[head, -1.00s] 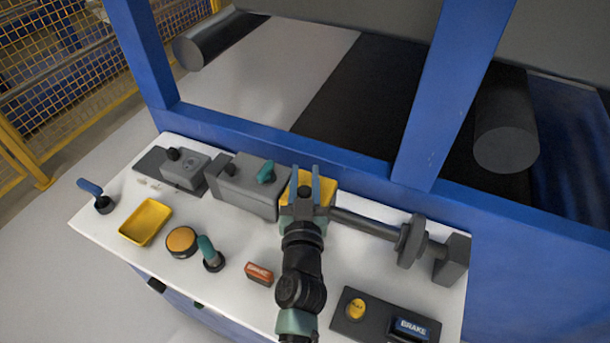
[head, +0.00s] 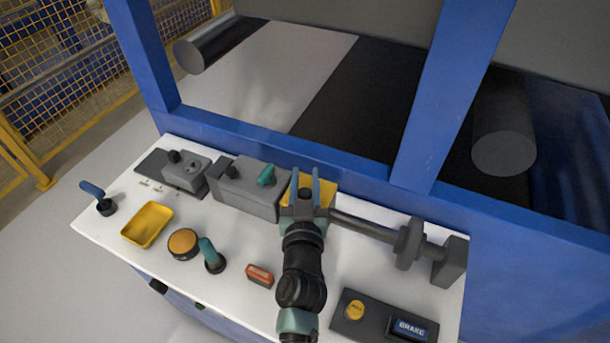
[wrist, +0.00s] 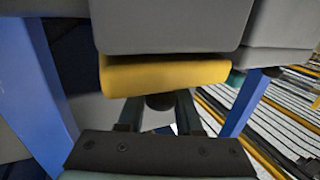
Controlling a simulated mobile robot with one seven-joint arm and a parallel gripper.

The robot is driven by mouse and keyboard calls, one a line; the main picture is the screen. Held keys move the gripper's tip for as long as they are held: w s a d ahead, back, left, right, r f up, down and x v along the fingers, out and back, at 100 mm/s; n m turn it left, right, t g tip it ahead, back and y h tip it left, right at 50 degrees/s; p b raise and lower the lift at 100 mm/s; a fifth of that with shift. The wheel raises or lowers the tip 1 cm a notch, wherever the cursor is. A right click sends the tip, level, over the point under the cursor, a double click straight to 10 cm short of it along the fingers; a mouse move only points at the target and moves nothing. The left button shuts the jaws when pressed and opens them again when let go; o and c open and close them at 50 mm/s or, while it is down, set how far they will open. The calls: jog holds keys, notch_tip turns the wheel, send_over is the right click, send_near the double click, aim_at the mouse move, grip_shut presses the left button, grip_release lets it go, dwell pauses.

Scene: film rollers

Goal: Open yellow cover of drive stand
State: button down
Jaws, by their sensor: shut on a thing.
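The yellow cover (head: 325,188) sits at the back of the white console, between the grey drive housing (head: 246,188) and the grey shaft (head: 362,226). In the wrist view the cover (wrist: 165,75) spans the picture as a yellow edge just under a grey block. My gripper (head: 306,181) is over the cover. Its two fingers are on either side of a small dark knob (wrist: 160,101) at the cover, and it is shut on this knob. The fingers and wrist hide part of the cover.
A teal knob (head: 266,175) stands on the housing close left of my gripper. A blue frame post (head: 430,100) rises behind to the right. A yellow tray (head: 147,224), a teal-topped lever (head: 210,254) and the brake panel (head: 384,318) are on the white console.

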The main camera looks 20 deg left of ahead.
aim_at(310, 181)
jog(key=p, duration=0.2)
jog(key=r+g+p, duration=0.1)
jog(key=p, duration=0.1)
jog(key=shift+w+r, duration=0.25)
jog(key=p, duration=0.2)
jog(key=m+g+h+p, duration=0.1)
jog(key=p, duration=0.2)
jog(key=shift+w+r+g+p, duration=0.3)
jog(key=shift+w, duration=0.1)
jog(key=w+g+p, duration=0.1)
jog(key=p, duration=0.3)
jog(key=shift+d+r+m+g, duration=0.1)
jog(key=shift+m+g, duration=0.2)
jog(key=w+g+p, duration=0.1)
jog(key=g+p, duration=0.1)
jog(key=p, duration=0.1)
jog(key=shift+w+r+m+h+p, duration=0.1)
jog(key=shift+m+h+p, duration=0.2)
jog(key=shift+p, duration=0.05)
jog(key=w+g+b, duration=0.1)
jog(key=g+b, duration=0.1)
jog(key=w+f+m+g+b, duration=0.1)
jog(key=g+b, duration=0.1)
jog(key=w+g+b, duration=0.1)
jog(key=g+b, duration=0.1)
jog(key=shift+w+f+g+b, duration=0.35)
jog(key=shift+f+g+b, duration=0.05)
jog(key=shift+m+g+b, duration=0.3)
jog(key=shift+b, duration=0.05)
